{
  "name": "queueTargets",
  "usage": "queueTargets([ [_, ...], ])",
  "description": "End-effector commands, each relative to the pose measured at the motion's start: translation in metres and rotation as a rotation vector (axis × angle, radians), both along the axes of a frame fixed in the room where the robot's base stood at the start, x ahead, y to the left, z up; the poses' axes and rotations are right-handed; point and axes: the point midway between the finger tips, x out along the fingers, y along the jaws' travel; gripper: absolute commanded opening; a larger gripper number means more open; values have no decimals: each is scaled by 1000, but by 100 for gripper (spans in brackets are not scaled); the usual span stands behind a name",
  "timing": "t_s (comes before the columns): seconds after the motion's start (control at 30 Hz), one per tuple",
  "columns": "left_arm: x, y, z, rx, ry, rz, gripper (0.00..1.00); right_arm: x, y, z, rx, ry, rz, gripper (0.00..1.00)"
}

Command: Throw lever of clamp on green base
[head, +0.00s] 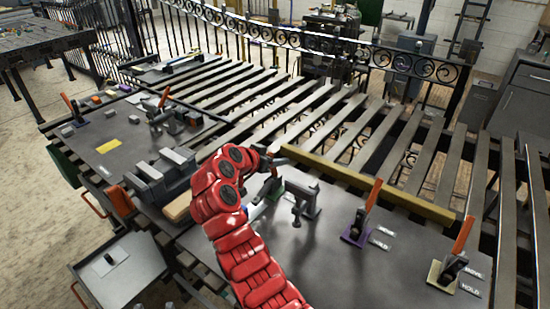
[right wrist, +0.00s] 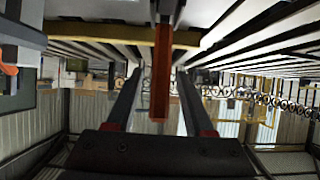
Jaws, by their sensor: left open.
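The clamp on the green base (head: 257,215) stands at the near left of the dark plate, partly hidden by my red right arm. My right gripper (head: 280,160) is at its upper end. In the right wrist view, which appears upside down, the clamp's orange lever (right wrist: 160,85) stands between the two fingers of my right gripper (right wrist: 159,78). Gaps show on both sides of the lever, so the fingers look open around it. The lever's lower part and the clamp's mechanism are mostly hidden. My left gripper is not in view.
A purple-based clamp (head: 355,235) and a yellow-based clamp (head: 445,274) stand to the right, with orange levers raised. A grey post fixture (head: 305,203) is close beside my right gripper. A vice (head: 160,178) stands left. A yellow bar (head: 385,192) borders the slats behind.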

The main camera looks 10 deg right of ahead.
Motion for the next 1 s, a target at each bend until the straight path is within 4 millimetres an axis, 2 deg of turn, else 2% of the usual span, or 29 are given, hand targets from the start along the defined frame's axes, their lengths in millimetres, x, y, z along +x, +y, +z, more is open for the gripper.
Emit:
queueTargets([
  [0.37, 0, 0, -2, 0, 0, 0, 50, -5, 6, 4, 0, -3, 1, 52],
  [0.57, 0, 0, -10, 0, 0, 0, 50, -30, 33, 24, 2, -7, 6, 52],
  [0.8, 0, 0, -20, 0, 0, 0, 50, -71, 73, 56, 5, -5, 3, 52],
  [1.0, 0, 0, -23, 0, 0, 0, 50, -95, 97, 75, 1, -1, 3, 52],
])
